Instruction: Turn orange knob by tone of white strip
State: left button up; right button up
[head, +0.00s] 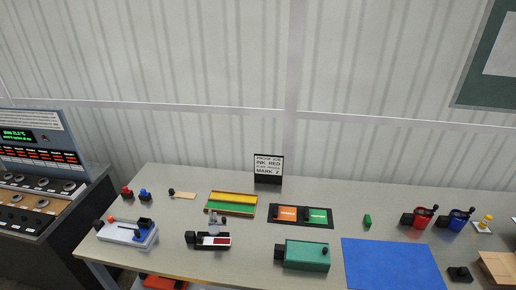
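A pale grey device (126,234) stands at the left end of the table, with black and blue parts on top and a small orange-red piece (111,219) near its left end. I cannot tell whether that piece is the orange knob. A dark device (194,241) with a white and red face stands to its right. A tan strip (184,195) with a dark knob at its left end lies behind; I cannot make out a clear white strip or its tone. Neither gripper is in view.
A sign (268,167) reading "INK RED" and "MARK 2" stands at the back. A yellow-green tray (231,198), orange and green pads (288,214), a green box (305,254) and a blue mat (392,265) occupy the table. A control console (45,150) stands at left.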

aim_at(121, 231)
jog(key=k+u, duration=0.1)
jog(key=u, duration=1.25)
